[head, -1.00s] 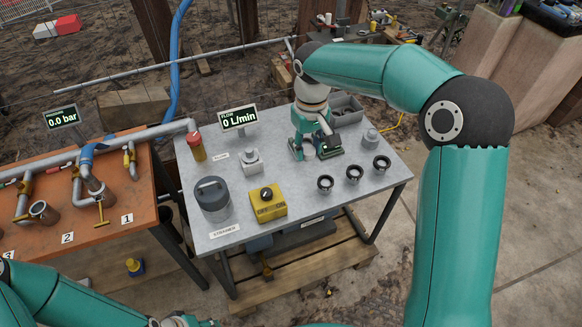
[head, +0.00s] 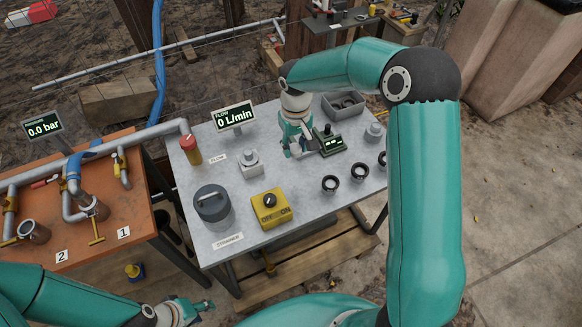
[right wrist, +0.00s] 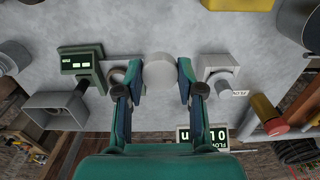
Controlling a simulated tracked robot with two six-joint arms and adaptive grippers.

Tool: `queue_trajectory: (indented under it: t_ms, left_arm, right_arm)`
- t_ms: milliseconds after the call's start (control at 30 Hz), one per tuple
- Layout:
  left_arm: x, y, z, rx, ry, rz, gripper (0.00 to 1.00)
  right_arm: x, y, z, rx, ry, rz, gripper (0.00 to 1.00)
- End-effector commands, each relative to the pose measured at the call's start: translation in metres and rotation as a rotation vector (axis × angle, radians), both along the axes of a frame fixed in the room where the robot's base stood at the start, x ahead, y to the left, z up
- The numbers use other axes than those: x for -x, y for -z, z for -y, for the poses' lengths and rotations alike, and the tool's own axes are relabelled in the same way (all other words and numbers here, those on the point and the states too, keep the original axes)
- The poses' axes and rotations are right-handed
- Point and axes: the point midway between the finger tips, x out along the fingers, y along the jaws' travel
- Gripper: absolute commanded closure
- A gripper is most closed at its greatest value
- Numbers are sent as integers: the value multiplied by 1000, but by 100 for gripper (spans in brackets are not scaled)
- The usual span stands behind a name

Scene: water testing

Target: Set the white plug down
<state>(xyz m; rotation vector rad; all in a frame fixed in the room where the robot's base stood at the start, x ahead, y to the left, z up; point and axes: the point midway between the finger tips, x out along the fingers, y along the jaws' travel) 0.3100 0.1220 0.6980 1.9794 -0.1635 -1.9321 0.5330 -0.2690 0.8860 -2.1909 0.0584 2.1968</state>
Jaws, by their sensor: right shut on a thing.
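The white plug (right wrist: 159,71) is a pale round piece between the two fingers of my right gripper (right wrist: 160,92) in the right wrist view. My right gripper also shows over the bench's back half in the head view (head: 297,150), shut on the plug, its fingers pointing down. The gripper mostly hides the plug there. I cannot tell whether the plug touches the bench top. My left gripper (head: 192,309) is low at the bottom of the head view, away from the bench top; its finger opening is unclear.
The grey bench (head: 225,244) holds a green meter (head: 330,142) just right of my right gripper. A pale square fitting (head: 249,163) stands to its left. In front are a yellow switch box (head: 271,208), a dark-lidded canister (head: 211,202) and black-rimmed cups (head: 330,184).

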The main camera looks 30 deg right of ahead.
Motion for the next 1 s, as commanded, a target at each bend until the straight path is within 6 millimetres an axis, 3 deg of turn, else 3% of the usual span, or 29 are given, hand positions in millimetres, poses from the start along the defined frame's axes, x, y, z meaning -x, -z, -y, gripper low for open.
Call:
queue_trajectory:
  t_ms: [100, 233, 467, 733, 1000]
  left_arm:
    - [0, -6, 0, 0, 0, 0, 60]
    - [0, -8, 0, 0, 0, 0, 60]
    - [0, -10, 0, 0, 0, 1, 60]
    - [0, -15, 0, 0, 0, 0, 60]
    - [0, -14, 0, 0, 0, 0, 60]
  right_arm:
    - [2, 29, 1, 0, 3, -6, 100]
    - [2, 49, 2, -1, 6, -3, 100]
    - [2, 64, 2, -1, 5, -2, 100]
    - [2, 98, 2, -1, 5, -1, 100]
    - [1, 101, 2, -1, 5, 1, 100]
